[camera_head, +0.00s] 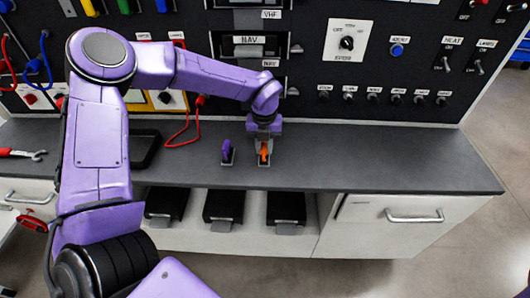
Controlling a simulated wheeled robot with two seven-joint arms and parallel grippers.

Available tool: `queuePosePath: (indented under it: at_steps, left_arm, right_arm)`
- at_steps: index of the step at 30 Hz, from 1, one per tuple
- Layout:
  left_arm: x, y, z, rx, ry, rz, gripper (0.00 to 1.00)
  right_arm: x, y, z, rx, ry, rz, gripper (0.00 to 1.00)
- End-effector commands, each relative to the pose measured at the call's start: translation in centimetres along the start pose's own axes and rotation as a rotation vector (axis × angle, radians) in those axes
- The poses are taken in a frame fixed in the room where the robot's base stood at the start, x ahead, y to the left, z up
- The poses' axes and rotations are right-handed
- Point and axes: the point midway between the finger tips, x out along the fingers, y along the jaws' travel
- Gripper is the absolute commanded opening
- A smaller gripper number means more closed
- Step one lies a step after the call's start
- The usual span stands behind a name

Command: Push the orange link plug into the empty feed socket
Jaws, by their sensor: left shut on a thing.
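The orange link plug (264,153) is small and stands upright at a small grey holder on the dark bench top (380,162). My left gripper (264,140) points down from above and is shut on the plug. I cannot tell whether the plug is still seated in the holder or just clear of it. I cannot make out which opening is the empty feed socket; my left arm covers part of the panel (230,20) behind the bench. My right gripper is out of view.
A purple plug (227,150) stands in a similar holder just left of the orange one. A red cable (187,125) hangs from the panel onto the bench. A black tray (146,147) and a red-handled wrench (22,154) lie left. The bench is clear on the right.

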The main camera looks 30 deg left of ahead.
Motion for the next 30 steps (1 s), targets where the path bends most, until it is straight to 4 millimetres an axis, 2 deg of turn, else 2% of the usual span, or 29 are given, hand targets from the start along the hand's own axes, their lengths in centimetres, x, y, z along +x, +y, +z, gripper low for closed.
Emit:
queuePosePath:
  at_steps: [15, 21, 30]
  left_arm:
    - [-1.4, 0.0, 0.0, 0.000, -0.001, 0.000, 0.00]
    - [-1.3, 0.0, 0.0, 0.000, -0.001, -0.001, 0.00]
    - [-3.1, 0.0, 0.0, 0.000, -0.001, -0.001, 0.00]
  right_arm:
    - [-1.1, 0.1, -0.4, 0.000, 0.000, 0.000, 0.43]
    - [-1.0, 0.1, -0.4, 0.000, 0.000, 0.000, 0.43]
    - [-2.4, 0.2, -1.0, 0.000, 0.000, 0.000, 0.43]
